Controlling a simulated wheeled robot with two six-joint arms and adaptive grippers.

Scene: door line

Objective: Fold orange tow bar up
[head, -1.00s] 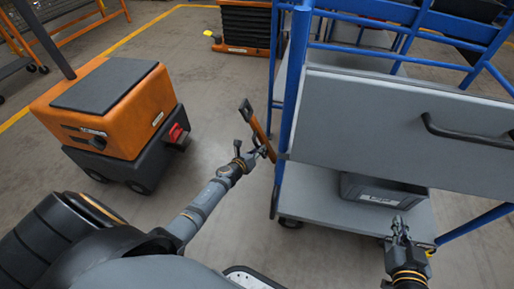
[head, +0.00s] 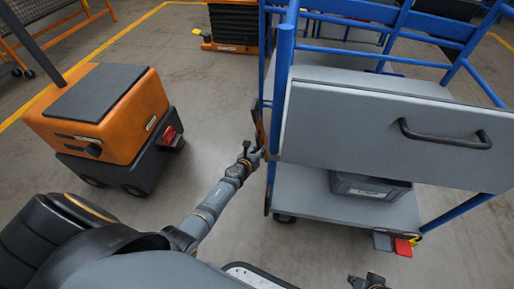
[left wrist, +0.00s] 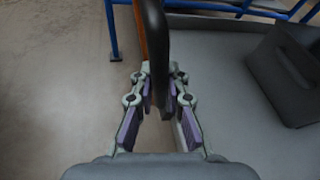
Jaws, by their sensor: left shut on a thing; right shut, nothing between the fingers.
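The orange tow bar (head: 262,125) stands nearly upright close against the left blue post of the cart. In the left wrist view its orange length (left wrist: 138,35) shows behind a dark bar (left wrist: 157,60) that runs down between the fingers. My left gripper (head: 254,154) is at the tow bar and shut on it; the exact contact is partly hidden. The left fingers also show in the left wrist view (left wrist: 160,95). My right gripper (head: 367,281) is shut and empty at the bottom edge of the head view, apart from the cart.
The blue-framed cart (head: 284,90) has a grey panel with a black handle (head: 445,138). A grey bin (head: 370,187) sits on its lower deck. A red pedal (head: 403,247) is at its lower right. An orange and black machine (head: 105,125) stands left, with clear floor between.

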